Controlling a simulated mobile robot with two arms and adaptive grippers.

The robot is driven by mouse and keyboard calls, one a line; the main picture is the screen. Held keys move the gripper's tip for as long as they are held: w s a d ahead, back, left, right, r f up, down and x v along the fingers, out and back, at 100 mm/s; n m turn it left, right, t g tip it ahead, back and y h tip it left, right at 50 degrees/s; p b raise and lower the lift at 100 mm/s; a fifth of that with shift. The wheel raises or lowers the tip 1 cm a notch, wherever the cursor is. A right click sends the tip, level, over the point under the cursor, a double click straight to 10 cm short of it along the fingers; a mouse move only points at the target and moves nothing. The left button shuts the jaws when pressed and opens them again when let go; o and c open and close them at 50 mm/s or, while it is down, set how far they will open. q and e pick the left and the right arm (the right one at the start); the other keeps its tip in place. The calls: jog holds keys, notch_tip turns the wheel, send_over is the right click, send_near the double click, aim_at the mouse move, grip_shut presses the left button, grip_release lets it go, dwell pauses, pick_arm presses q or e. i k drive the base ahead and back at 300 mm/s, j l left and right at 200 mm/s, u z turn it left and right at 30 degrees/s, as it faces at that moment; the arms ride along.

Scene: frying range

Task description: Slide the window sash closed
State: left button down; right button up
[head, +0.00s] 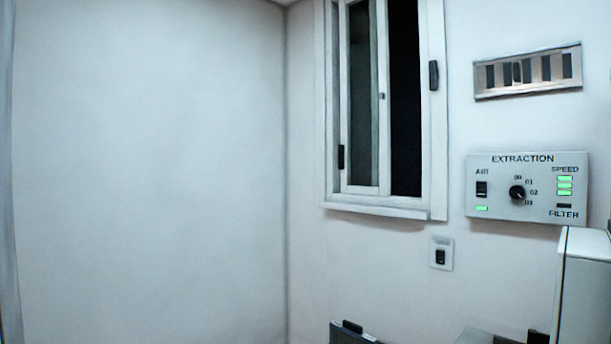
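The white window frame (437,140) is on the wall right of the room corner, with its top cut off by the picture edge. A white-framed sash (384,150) with a grey-green pane stands at the left side of the frame. Right of it is a tall black gap (405,110), which looks like the open part of the window. A black handle (341,157) is low at the left edge of the sash. Another black fitting (434,75) is on the right frame side. Neither of my grippers is in view.
An extraction panel (500,200) with a switch, knob and green lights is right of the window, below a slotted vent (490,92). A wall switch (441,254) is below the window. A pale cabinet (588,285) stands at lower right. Grey equipment (345,336) shows at the bottom edge.

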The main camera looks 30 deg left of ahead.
aim_at(384, 190)
jog(key=i+u, duration=0.5)
jog(key=i, duration=0.25)
jog(key=i+l+u, duration=0.15)
jog(key=i+u, duration=0.3)
jog(key=i, duration=0.25)
